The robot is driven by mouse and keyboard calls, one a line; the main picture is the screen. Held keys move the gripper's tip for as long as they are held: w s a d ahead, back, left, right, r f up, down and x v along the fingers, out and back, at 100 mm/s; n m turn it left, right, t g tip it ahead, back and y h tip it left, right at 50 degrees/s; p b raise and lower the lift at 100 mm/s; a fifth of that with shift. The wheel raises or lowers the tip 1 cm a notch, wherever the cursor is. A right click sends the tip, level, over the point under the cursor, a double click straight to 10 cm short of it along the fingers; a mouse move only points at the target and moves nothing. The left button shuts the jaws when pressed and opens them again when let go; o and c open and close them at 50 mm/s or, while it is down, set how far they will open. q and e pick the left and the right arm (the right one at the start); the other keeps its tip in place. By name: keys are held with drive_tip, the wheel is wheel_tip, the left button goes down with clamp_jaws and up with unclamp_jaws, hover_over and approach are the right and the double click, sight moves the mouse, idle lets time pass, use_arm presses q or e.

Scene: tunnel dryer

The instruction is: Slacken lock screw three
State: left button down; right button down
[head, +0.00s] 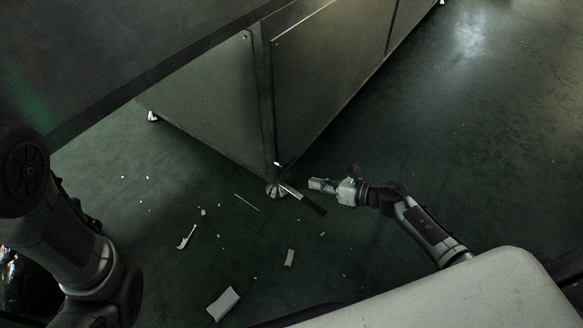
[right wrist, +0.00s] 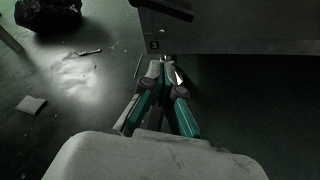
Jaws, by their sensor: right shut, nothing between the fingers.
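The metal cabinet (head: 205,100) has a levelling foot (head: 274,191) under its near corner. In the right wrist view a small plate marked 3 (right wrist: 153,45) sits at the cabinet's lower corner. My right gripper (head: 316,184) is shut and empty, just right of that foot. In the right wrist view its fingertips (right wrist: 162,72) point at the area under the marked corner and hide most of the foot. I cannot make out the lock screw itself, nor whether the fingers touch it. My left arm is at the left edge; its gripper is out of view.
A flat strip (head: 303,199), dark at one end, shows between the foot and the gripper. Scraps lie on the green floor, among them a pale block (head: 223,303) and a small piece (head: 289,258). Another foot (head: 153,116) stands at the cabinet's left. Floor to the right is clear.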

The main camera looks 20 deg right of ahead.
sight(289, 162)
drive_tip(key=b+x, duration=0.3)
drive_tip(key=x, duration=0.4)
drive_tip(key=shift+w+a+f+b, duration=0.2)
drive_tip(key=shift+f+b, duration=0.1)
drive_tip(key=shift+b, duration=0.05)
drive_tip(key=r, duration=0.2)
drive_tip(key=w+r, duration=0.1)
drive_tip(key=r, duration=0.1)
drive_tip(key=shift+w+d, duration=0.1)
drive_tip(key=shift+d, duration=0.3)
